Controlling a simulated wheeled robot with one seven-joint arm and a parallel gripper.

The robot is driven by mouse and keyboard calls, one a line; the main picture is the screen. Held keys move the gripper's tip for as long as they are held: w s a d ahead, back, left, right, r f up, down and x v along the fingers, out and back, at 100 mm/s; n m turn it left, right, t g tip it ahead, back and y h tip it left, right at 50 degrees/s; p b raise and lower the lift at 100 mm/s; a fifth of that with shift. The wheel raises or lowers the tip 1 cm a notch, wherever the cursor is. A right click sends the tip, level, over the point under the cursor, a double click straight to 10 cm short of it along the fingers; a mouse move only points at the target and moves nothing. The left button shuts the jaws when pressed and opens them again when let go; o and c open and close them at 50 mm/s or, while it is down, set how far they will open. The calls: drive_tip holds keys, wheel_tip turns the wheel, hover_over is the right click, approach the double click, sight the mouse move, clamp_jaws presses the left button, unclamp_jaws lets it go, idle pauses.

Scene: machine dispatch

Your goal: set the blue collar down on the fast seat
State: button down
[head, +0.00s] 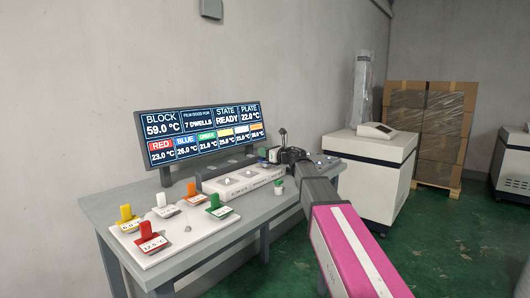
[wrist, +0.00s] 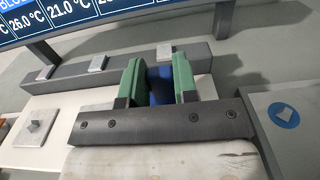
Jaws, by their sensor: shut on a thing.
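The blue collar (wrist: 160,88) is between the green-padded fingers of my gripper (wrist: 158,76) in the wrist view. The gripper is shut on it, and the fingers hide its sides. In the head view, my gripper (head: 272,155) is over the right end of the white seat block (head: 238,184); the collar is hard to make out there. The block has small metal pieces on top and labels on its front too small to read. I cannot tell which seat is the fast one, or whether the collar touches anything.
A display panel (head: 200,131) stands behind the block, with a grey rail (wrist: 70,82) in front of it. A board (head: 165,240) with several coloured tags lies at the left. A small green-and-white item (head: 278,187) stands beside the block.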

drive_tip(key=shift+f, duration=0.2)
drive_tip(key=c, duration=0.8)
unclamp_jaws()
